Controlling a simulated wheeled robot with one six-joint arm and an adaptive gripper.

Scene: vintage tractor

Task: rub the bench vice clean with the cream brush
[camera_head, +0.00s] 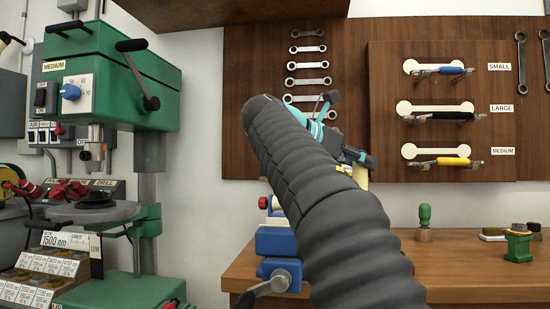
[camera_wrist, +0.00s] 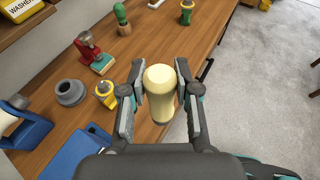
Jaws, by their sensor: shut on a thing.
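My gripper (camera_wrist: 160,90) is shut on the cream brush (camera_wrist: 158,104), whose rounded handle stands between the two fingers in the wrist view. The bristles are hidden below the handle. In the head view my dark sleeved arm covers most of the gripper, and a small pale yellow patch shows beside it. The blue bench vice (camera_head: 276,241) is on the left end of the bench in the head view, partly behind my arm. Blue parts of it (camera_wrist: 84,153) show at the lower left of the wrist view. The brush appears apart from these parts.
The wooden bench (camera_head: 455,262) carries a green-handled brush (camera_head: 424,222), a red brush (camera_wrist: 88,48), a grey ring (camera_wrist: 69,92) and a small yellow item (camera_wrist: 105,91). A green drill press (camera_head: 110,75) stands left. Tools hang on the wall board.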

